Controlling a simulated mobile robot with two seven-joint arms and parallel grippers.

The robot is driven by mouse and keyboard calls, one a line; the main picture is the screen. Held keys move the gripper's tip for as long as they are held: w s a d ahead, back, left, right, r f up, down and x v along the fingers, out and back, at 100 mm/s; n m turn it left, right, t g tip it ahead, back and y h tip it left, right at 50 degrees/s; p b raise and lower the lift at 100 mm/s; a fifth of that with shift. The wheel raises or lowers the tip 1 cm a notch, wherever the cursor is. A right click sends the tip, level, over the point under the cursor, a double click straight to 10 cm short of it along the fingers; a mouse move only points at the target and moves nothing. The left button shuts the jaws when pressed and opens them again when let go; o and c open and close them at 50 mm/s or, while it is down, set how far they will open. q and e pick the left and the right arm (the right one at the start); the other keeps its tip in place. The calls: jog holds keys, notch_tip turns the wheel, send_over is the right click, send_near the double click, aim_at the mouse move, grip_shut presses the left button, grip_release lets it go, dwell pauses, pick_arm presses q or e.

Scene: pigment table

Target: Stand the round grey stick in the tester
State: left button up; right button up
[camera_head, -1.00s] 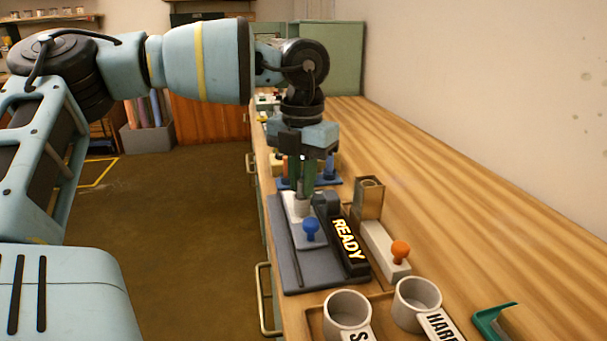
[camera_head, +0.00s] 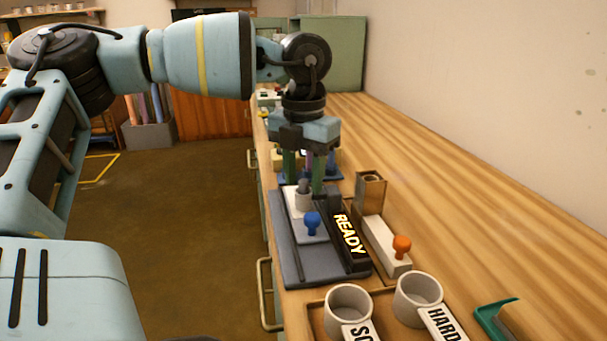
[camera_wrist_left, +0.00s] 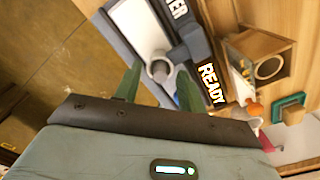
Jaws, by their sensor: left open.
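The grey stick (camera_head: 304,186) stands in the light round socket (camera_head: 303,202) of the tester (camera_head: 282,237), with only its short upper end showing. It also shows in the left wrist view (camera_wrist_left: 159,70), with its round end inside the socket's ring. The tester has a dark base, a blue knob (camera_head: 312,221) and a display reading READY (camera_head: 349,234). My left gripper (camera_head: 304,179) is open above the socket, its green fingers apart on either side of the stick. I cannot tell whether a finger touches it. My right gripper is not in view.
A brown square holder (camera_head: 369,192) and a pale block with an orange knob (camera_head: 401,247) stand right of the tester. Two cups, one labelled HARD (camera_head: 417,291), stand in front in a wooden tray (camera_head: 317,318). The bench's right side is largely clear.

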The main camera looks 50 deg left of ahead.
pick_arm(q)
notch_tip(320, 180, up, 8)
jog(key=shift+f+p, duration=0.2)
jog(key=shift+p, duration=0.3)
dwell(0.6)
dwell(0.4)
